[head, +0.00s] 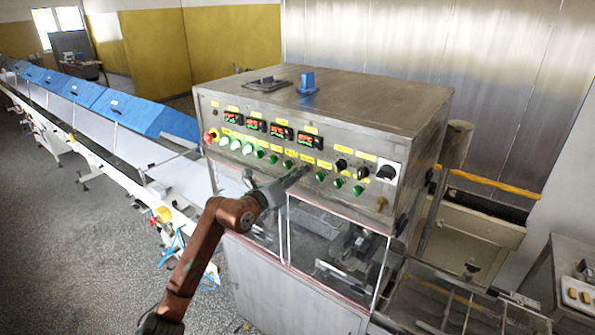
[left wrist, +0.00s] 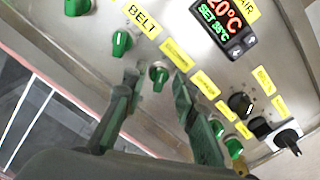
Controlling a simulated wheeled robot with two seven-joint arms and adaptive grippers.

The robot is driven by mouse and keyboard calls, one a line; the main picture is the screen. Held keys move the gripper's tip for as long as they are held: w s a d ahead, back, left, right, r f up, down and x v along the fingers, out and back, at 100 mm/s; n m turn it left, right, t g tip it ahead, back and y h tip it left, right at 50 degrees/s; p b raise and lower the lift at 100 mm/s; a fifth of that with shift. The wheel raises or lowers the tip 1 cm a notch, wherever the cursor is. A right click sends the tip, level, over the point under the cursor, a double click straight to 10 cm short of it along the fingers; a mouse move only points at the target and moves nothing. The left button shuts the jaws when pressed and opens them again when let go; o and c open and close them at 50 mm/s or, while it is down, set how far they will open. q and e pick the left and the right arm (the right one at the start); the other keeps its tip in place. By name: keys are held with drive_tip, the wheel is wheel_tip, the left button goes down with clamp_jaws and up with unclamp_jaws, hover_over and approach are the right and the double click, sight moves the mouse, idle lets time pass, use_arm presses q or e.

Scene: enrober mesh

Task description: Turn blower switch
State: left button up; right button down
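The control panel (head: 235,128) on the front of the steel machine carries a row of green knobs under yellow labels. In the left wrist view a green knob (left wrist: 159,73) sits between the two fingertips of my left gripper (left wrist: 156,88). The label beside this knob is too blurred to read, so I cannot tell surely that it is the blower switch. My left gripper (head: 302,174) is open, its fingers on either side of the knob and close to the panel. Contact with the knob is unclear. My right gripper is not in view.
Neighbouring green knobs (left wrist: 122,43) and black knobs (left wrist: 241,104) are close by. Red digital displays (head: 310,142) sit above. A red button (head: 209,137) is at the panel's left end. Clear panes (head: 330,250) lie below. A conveyor with blue covers (head: 120,108) runs off left.

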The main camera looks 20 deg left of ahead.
use_arm(q)
drive_tip(key=shift+w, duration=0.1)
drive_tip(key=shift+c, duration=0.6)
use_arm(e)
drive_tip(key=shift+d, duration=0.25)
use_arm(q)
clamp_jaws()
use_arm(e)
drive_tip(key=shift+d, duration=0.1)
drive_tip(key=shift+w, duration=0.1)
use_arm(q)
drive_tip(key=shift+d+m+b, duration=0.15)
drive_tip(key=shift+m+b, duration=2.85)
drive_tip(key=shift+b, duration=0.05)
drive_tip(key=shift+d+m+b, duration=0.1)
drive_tip(key=shift+m+b, duration=2.9)
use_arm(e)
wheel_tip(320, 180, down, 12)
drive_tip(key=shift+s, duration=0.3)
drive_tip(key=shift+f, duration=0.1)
